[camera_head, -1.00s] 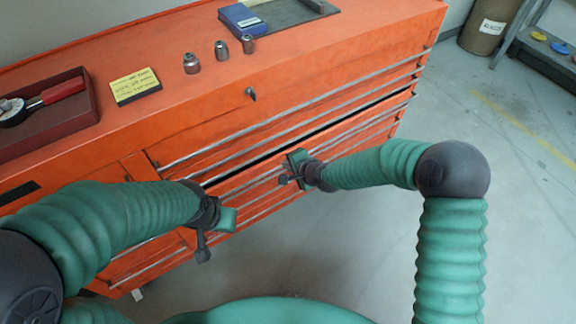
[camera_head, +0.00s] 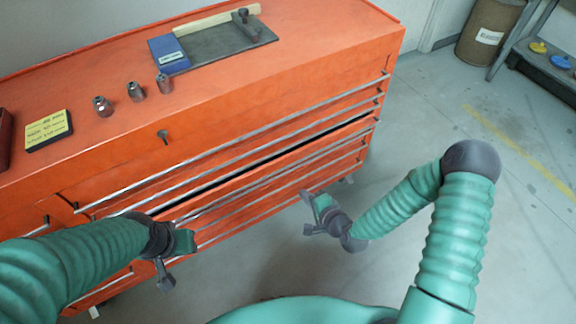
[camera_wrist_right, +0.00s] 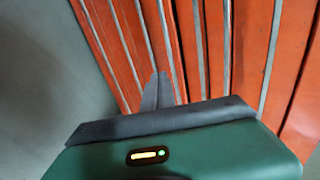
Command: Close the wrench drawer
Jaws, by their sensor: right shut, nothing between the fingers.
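The wrench drawer (camera_head: 290,161) seems to be the one in the orange cabinet just below a long dark gap, and it sticks out slightly. No label or wrench shows to confirm it. My right gripper (camera_head: 312,212) is shut and empty, in front of the lower drawers at their right half and apart from them in the head view. Its fingertips (camera_wrist_right: 158,88) also show in the right wrist view, against orange drawer fronts with silver handles. My left gripper (camera_head: 172,262) hangs in front of the cabinet's left part; its finger opening is unclear.
The cabinet top (camera_head: 290,55) holds several sockets, a blue box (camera_head: 168,54), a grey tray (camera_head: 222,42) and a yellow note pad (camera_head: 48,129). A brown bin (camera_head: 490,32) and a shelf stand at the back right. The floor (camera_head: 420,110) right of the cabinet is clear.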

